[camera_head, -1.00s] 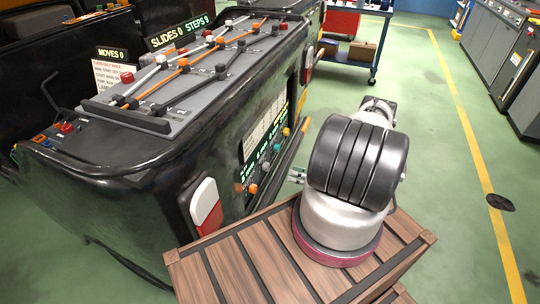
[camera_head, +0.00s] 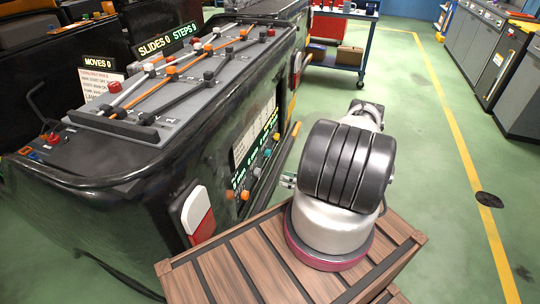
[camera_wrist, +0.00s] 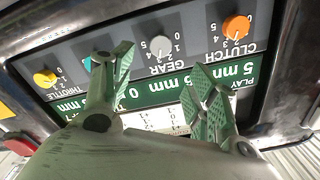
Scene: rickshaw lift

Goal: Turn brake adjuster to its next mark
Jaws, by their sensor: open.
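The control panel (camera_wrist: 262,68) shows upside down in the wrist view. It has an orange clutch knob (camera_wrist: 236,27), a grey gear knob (camera_wrist: 160,45) and a yellow throttle knob (camera_wrist: 45,78). A teal knob (camera_wrist: 87,64) sits between gear and throttle, partly behind my left finger, and its label is hidden. I take it as the brake adjuster; it also shows in the head view (camera_head: 267,165). My gripper (camera_wrist: 160,60) is open and empty, its green-padded fingers spread below the gear knob. No knob is between the pads. In the head view my arm hides most of the gripper.
The black console (camera_head: 120,180) fills the left, with sliding rods (camera_head: 190,75) on top. A red-and-white lamp (camera_head: 197,215) sits at its near corner. A bar (camera_head: 285,155) runs beside the panel. A blue cart (camera_head: 345,55) stands behind.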

